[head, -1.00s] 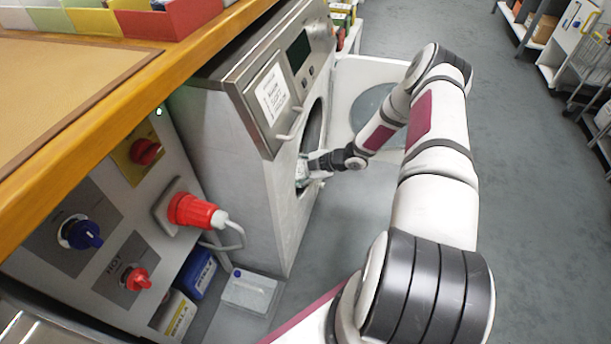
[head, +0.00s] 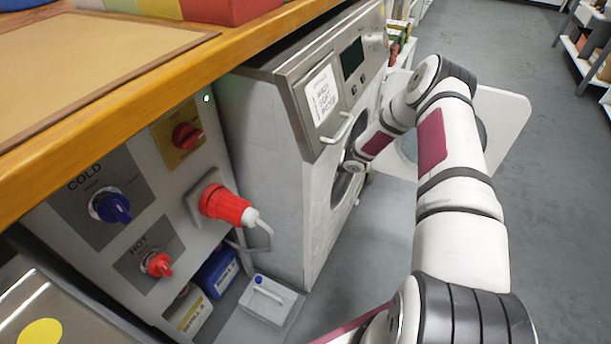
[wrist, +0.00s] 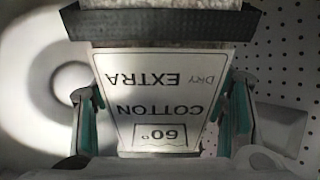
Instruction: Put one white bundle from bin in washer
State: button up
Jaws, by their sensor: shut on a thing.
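In the wrist view my gripper (wrist: 163,125) is shut on a white bundle (wrist: 165,44), with one teal-lined finger on each side. The bundle carries a card (wrist: 158,95) reading "COTTON EXTRA DRY 60°", upside down in the view. A perforated drum wall (wrist: 285,45) surrounds it. Pale, blurred shapes lie along the bottom edge. The bin is not clearly seen.
A wooden counter (head: 130,105) runs left of the washer. Below it are a red plug (head: 226,205) with a cable, blue and red valve knobs, and detergent containers (head: 217,272). Shelving stands at far right; the floor between is open.

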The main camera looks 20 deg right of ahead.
jog(key=shift+w+a, duration=0.3)
jog(key=shift+w, duration=0.1)
jog(key=o, duration=1.5)
jog(key=v, duration=1.2)
